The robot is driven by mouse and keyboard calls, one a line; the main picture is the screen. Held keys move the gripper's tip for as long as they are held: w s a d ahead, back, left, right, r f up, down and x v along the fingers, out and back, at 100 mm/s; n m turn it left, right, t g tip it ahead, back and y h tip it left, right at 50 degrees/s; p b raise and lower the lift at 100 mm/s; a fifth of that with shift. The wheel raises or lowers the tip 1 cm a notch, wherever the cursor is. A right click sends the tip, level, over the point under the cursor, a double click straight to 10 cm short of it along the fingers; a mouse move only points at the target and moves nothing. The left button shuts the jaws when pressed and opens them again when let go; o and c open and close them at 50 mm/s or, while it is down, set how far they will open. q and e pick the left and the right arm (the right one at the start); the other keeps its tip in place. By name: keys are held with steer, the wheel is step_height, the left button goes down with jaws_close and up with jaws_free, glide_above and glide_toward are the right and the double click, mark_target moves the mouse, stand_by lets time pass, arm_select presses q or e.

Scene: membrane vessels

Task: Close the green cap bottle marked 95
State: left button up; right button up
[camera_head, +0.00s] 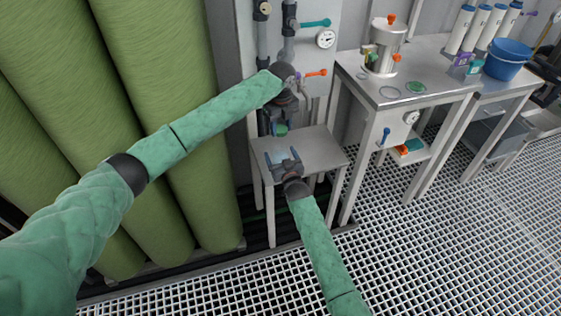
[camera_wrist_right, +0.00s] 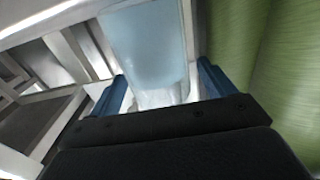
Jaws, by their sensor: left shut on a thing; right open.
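My left gripper (camera_head: 280,125) is up above the small metal table, pointing down. It is shut on a small green piece that looks like the green cap (camera_head: 281,130). My right gripper (camera_head: 283,158) is low over the table top, with its two blue fingers spread open. In the right wrist view a pale blue, translucent bottle-like body (camera_wrist_right: 150,45) shows between and beyond the open fingers (camera_wrist_right: 165,90). I cannot tell whether the fingers touch it. No number 95 is readable, and the bottle is hard to make out in the head view.
The small metal table (camera_head: 325,150) has bare room at its right. Tall green vessels (camera_head: 150,60) stand at the left. Pipes with a gauge (camera_head: 325,39) and an orange-handled valve (camera_head: 316,73) are behind.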

steer(key=shift+c, duration=0.4)
steer(key=c, duration=1.4)
arm_select(q)
glide_above(281, 147)
steer(key=shift+w+f, duration=0.1)
steer(key=shift+f, duration=2.35)
steer(key=shift+f, duration=0.15)
steer(key=shift+f, duration=0.75)
steer(key=shift+f, duration=0.5)
arm_select(e)
jaws_close()
arm_select(q)
steer(key=m, duration=0.6)
steer(key=shift+a+m, duration=0.1)
steer(key=shift+m, duration=0.3)
